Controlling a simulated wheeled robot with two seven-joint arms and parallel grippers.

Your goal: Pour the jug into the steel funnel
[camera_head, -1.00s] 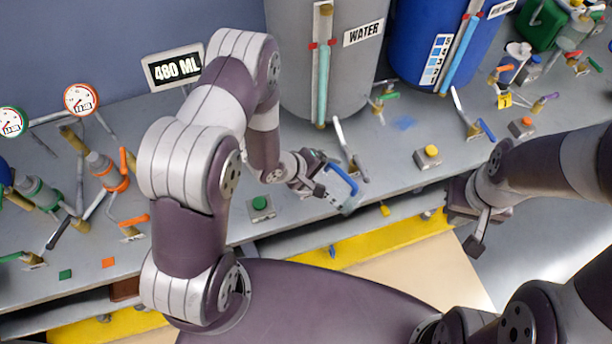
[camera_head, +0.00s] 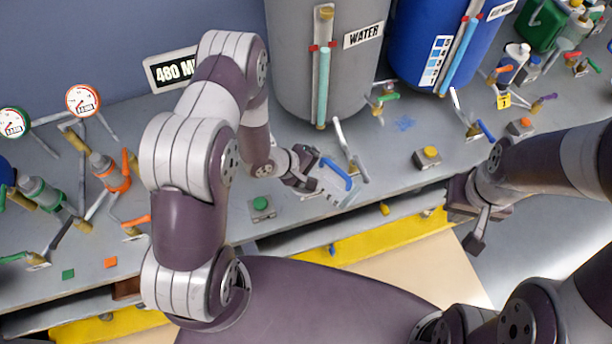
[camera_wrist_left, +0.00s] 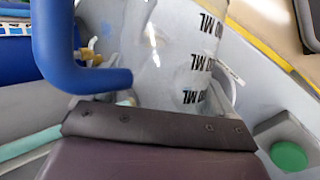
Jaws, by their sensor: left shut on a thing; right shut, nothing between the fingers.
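The clear measuring jug (camera_head: 338,192) with a blue handle (camera_head: 337,173) is in my left gripper (camera_head: 315,178), above the front edge of the bench. It is tilted, with its handle on top in the head view. The left wrist view shows its wall with ML marks (camera_wrist_left: 180,65) and its handle (camera_wrist_left: 55,50) close up, beyond the dark finger pad (camera_wrist_left: 160,130). I cannot tell how much liquid it holds. My right gripper (camera_head: 476,238) is shut and empty, right of the jug, near the bench edge. I cannot make out the steel funnel.
The grey WATER tank (camera_head: 290,75) and blue tank (camera_head: 405,50) stand behind, with taps in front. A green button (camera_head: 261,204) and yellow button (camera_head: 428,156) flank the jug. A 480 ML sign (camera_head: 165,70) is partly behind my left arm. Gauges (camera_head: 83,100) and valves crowd the left.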

